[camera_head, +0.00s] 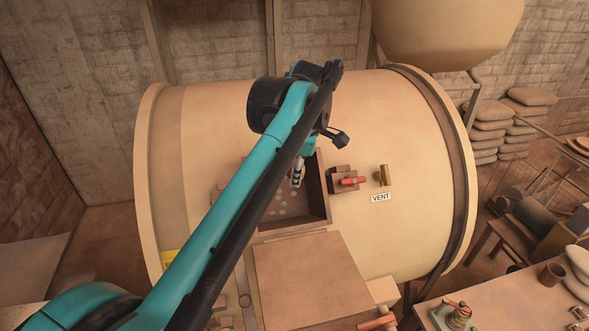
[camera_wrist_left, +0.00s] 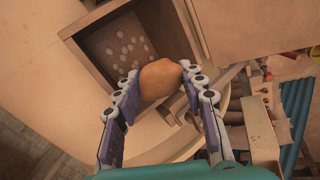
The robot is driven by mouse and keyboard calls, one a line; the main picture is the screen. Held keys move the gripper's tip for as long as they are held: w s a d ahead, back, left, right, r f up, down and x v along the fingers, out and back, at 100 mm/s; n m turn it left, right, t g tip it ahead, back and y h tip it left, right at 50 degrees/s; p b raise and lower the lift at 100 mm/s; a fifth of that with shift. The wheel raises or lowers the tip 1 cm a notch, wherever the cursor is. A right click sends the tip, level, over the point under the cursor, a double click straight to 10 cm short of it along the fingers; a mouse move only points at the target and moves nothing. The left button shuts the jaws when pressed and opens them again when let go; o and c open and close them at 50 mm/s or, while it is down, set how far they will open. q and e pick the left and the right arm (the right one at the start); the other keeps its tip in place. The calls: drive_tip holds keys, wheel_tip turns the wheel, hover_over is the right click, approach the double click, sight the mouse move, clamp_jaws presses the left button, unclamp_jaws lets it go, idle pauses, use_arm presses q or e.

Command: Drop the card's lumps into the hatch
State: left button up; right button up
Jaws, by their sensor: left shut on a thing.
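The hatch (camera_head: 327,190) is a square, open-topped box set in the top of the big tan drum. Its frame also shows in the left wrist view (camera_wrist_left: 80,52), with several pale round spots inside. My left gripper (camera_head: 298,176) is over the hatch opening. In the left wrist view its fingers (camera_wrist_left: 160,76) are shut on an orange-brown lump (camera_wrist_left: 161,83), one finger on each side. The lump is seen against the hatch opening; its height above the rim is hard to tell. I cannot make out the lump in the head view. No card is recognisable.
A flat lid (camera_head: 312,275) lies open on the near side of the hatch. A red-handled latch (camera_head: 350,181) and a brass vent handle (camera_head: 382,175) stand right of it. A hopper (camera_head: 445,30) hangs above the drum. A workbench (camera_head: 500,300) is at lower right.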

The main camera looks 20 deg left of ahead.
use_arm(q)
drive_tip(key=w+a+f+b, duration=0.2)
drive_tip(key=w+f+b, duration=0.1)
drive_tip(key=f, duration=0.3)
drive_tip(key=w+a+f+b, duration=0.3)
drive_tip(key=w+f, duration=0.1)
drive_tip(key=f, duration=0.2)
drive_tip(key=shift+a+b, duration=0.35)
drive_tip(key=shift+b, duration=0.05)
drive_tip(key=shift+f, duration=0.1)
drive_tip(key=o, duration=1.3)
drive_tip(key=v, duration=1.2)
